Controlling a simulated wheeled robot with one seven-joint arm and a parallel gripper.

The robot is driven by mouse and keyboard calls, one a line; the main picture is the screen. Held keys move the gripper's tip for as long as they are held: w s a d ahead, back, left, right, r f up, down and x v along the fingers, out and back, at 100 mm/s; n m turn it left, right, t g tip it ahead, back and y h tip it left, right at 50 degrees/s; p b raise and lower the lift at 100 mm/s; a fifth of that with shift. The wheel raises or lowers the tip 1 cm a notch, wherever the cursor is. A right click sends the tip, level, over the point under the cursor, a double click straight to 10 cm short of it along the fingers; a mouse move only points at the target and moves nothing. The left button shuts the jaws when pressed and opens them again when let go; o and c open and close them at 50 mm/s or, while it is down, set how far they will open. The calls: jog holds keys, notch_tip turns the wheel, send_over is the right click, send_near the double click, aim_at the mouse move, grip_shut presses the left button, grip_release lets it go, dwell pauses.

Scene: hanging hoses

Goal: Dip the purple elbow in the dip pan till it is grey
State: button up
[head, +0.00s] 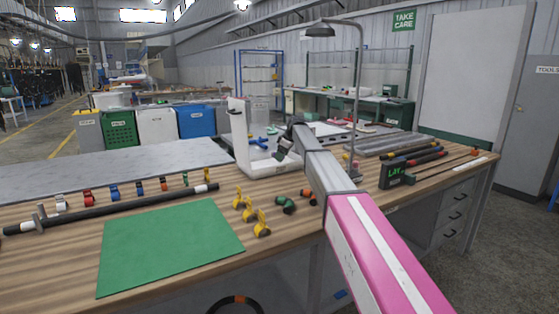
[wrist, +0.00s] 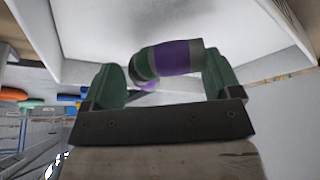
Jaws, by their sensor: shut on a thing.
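My gripper (wrist: 165,78) has green fingers and is shut on the purple elbow (wrist: 180,57), which sits between the fingertips. The elbow shows purple bands with dark grey parts at its bend and near end. The white dip pan (wrist: 95,30) fills the top of the wrist view, close beyond the elbow. In the head view the dip pan (head: 262,170) stands on the bench with a tall back panel, and my gripper (head: 284,152) is over it. I cannot make out the elbow in the head view. Whether it touches anything in the pan is not clear.
A green mat (head: 168,245) lies at the front left, beside a long black hose (head: 125,207). Several yellow clips (head: 248,214) and dark green fittings (head: 286,205) lie in front of the pan. Bins stand behind.

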notch_tip(320, 180, up, 10)
dwell(0.9)
jog(key=shift+s, duration=0.1)
dwell(0.4)
